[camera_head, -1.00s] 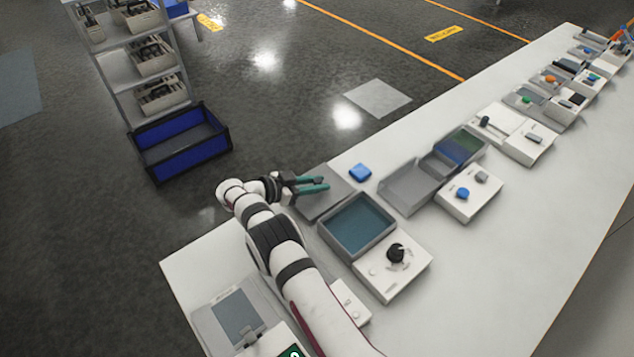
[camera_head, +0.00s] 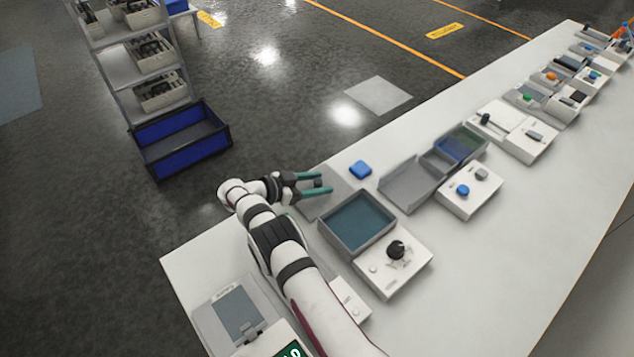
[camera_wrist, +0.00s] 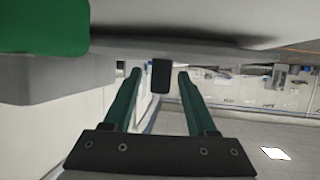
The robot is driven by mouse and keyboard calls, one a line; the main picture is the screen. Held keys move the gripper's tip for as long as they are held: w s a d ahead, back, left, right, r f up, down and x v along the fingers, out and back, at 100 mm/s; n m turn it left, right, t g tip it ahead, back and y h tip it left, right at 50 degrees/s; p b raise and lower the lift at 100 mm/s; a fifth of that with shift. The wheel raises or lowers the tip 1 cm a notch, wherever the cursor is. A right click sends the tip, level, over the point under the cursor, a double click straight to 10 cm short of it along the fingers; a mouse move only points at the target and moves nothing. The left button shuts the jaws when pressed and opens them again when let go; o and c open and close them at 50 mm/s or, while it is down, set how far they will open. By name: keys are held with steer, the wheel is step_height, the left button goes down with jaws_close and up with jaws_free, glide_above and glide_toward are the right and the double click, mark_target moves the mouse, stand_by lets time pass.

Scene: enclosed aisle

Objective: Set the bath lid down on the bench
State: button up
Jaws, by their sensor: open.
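The bath lid (camera_head: 341,198) is a flat grey plate with a small dark knob. It appears to lie flat on the white bench (camera_head: 480,240), just left of the open bath (camera_head: 391,239), a grey box with teal inside. My gripper (camera_head: 320,183) is over the lid, its green fingers apart on either side of the knob. In the wrist view the dark knob (camera_wrist: 160,76) shows between the spread fingertips (camera_wrist: 160,73), with a gap on each side. My gripper hides part of the lid's left side.
A blue block (camera_head: 360,170) lies beyond the lid. A white unit with a black dial (camera_head: 397,250) stands by the bath. Grey trays (camera_head: 408,190) stand farther right. A blue crate (camera_head: 180,140) and a shelf rack (camera_head: 118,70) stand on the floor at left.

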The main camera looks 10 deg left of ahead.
steer(key=shift+r, duration=0.65)
steer(key=v, duration=1.2)
steer(key=s+d+r+n+g+y, duration=0.1)
steer(key=s+d+r+g+y, duration=0.25)
steer(key=s+d+r, duration=0.4)
steer(key=s+d+r+n+g+y, duration=0.2)
steer(key=s+d+r+g, duration=0.25)
steer(key=d+r, duration=0.65)
steer(key=s+d+f+n+y, duration=0.1)
steer(key=s+y, duration=0.2)
steer(key=s, duration=0.8)
steer(key=s+d+f+n+y, duration=0.1)
steer(key=s+y, duration=0.3)
steer(key=s, duration=0.8)
steer(key=shift+d+f, duration=0.7)
steer(key=shift+d, duration=0.1)
